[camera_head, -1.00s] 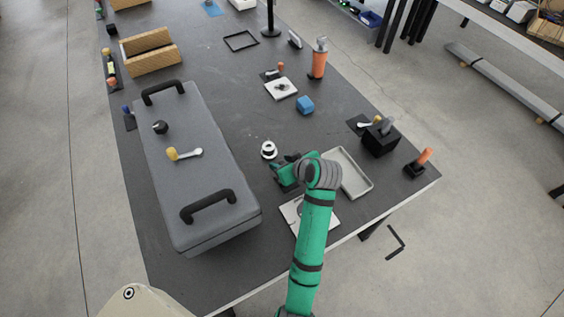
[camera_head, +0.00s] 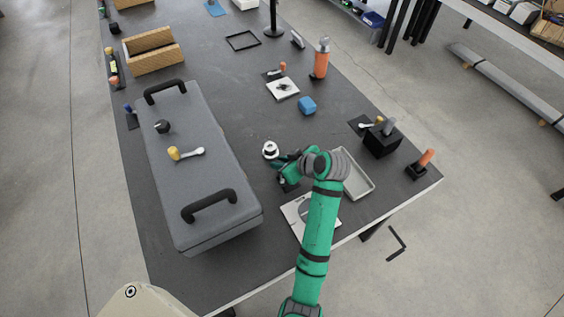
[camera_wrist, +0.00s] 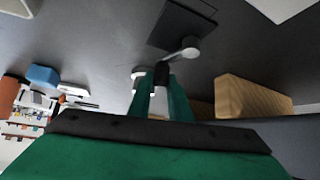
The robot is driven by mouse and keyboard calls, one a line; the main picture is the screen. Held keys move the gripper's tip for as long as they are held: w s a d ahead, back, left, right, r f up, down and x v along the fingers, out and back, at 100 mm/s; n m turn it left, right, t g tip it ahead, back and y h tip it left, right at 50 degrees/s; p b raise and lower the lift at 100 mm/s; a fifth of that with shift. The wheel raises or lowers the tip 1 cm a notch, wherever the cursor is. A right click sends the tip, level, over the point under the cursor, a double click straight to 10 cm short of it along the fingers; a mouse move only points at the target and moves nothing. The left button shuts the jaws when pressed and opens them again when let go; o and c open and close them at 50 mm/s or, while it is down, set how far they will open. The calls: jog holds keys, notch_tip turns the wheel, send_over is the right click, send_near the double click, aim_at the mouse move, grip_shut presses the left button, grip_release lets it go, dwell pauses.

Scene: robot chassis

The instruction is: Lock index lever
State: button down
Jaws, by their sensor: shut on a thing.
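My green gripper (camera_wrist: 160,95) is at the middle of the wrist view, with its two fingers close together. It is shut on a small lever (camera_wrist: 178,54), which has a pale metal arm and a rounded end. A dark piece and a pale piece show at the fingertips, and the fingers hide part of the hold. In the head view my gripper (camera_head: 284,166) is low over the table, just right of a white round part (camera_head: 270,149). The lever cannot be made out clearly there. Its exact angle is unclear.
A grey case (camera_head: 205,165) with black handles and a yellow-knobbed lever (camera_head: 186,153) stands to the left. A grey tray (camera_head: 360,188) and a white plate (camera_head: 296,207) lie near my arm. A blue block (camera_head: 307,106) and an orange bottle (camera_head: 321,62) stand beyond.

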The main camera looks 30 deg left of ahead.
jog(key=c, duration=1.6)
grip_release()
jog(key=v, duration=1)
jog(key=shift+d+r, duration=0.25)
jog(key=shift+r, duration=0.1)
